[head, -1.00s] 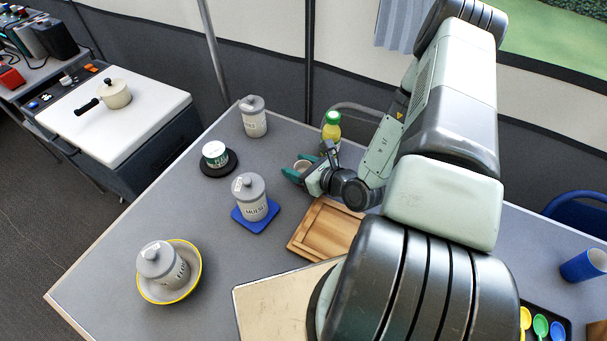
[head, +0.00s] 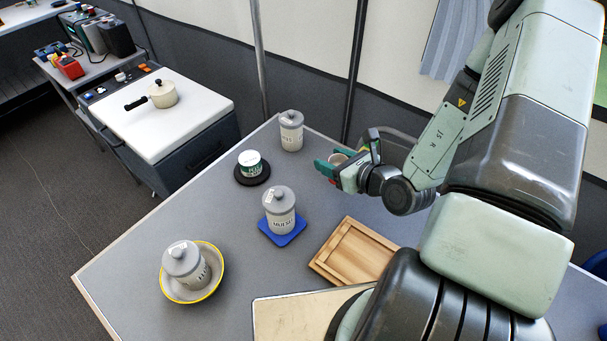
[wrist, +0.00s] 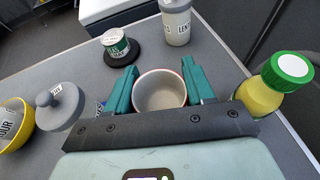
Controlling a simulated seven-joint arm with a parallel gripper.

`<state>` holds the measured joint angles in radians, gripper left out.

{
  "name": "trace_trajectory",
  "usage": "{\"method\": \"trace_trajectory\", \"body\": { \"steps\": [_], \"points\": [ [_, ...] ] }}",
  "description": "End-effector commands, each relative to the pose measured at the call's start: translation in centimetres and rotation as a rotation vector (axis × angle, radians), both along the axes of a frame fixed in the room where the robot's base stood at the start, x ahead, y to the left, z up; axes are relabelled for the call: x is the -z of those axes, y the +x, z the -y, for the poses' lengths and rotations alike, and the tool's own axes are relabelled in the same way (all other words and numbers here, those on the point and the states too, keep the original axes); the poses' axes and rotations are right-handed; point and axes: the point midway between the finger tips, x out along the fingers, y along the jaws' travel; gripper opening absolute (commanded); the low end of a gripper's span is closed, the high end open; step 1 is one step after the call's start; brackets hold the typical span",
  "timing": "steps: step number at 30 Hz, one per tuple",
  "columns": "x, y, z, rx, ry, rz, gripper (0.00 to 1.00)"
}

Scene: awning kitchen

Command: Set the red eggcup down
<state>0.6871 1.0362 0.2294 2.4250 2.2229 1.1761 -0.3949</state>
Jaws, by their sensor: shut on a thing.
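The eggcup (wrist: 160,92) is between the two green fingers of my gripper (wrist: 157,72) in the wrist view. It is upright, with a pale, empty inside and a thin reddish rim; its outer side is mostly hidden. In the head view the eggcup (head: 338,158) shows small between the fingertips of my gripper (head: 336,168), over the far part of the grey table (head: 225,215). The gap under it cannot be judged.
A yellow bottle with a green cap (wrist: 275,85) stands close right of my gripper. A lidded jar (head: 291,132), a green-white tin (head: 250,165) on a black disc, a jar (head: 279,210) on a blue mat and a wooden tray (head: 352,250) stand around. Grey table between them is bare.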

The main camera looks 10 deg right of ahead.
Motion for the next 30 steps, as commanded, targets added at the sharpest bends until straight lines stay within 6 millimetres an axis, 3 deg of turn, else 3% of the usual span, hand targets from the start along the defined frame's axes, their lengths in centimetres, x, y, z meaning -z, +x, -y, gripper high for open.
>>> {"method": "trace_trajectory", "body": {
  "steps": [7,11,14,21,26,30],
  "points": [
    [-0.5,0.2,-0.5,-0.014,0.0,0.0,0.22],
    [-0.3,1.2,-3.2,-0.083,0.0,0.0,0.22],
    [-0.1,2.4,-7.1,-0.18,-0.001,0.001,0.22],
    [0.3,3.7,-18.6,-0.431,-0.002,0.0,0.22],
    [0.3,3.0,-25.7,-0.571,-0.001,-0.001,0.22],
    [0.2,1.3,-32.7,-0.704,-0.002,0.001,0.22]
  ]
}}
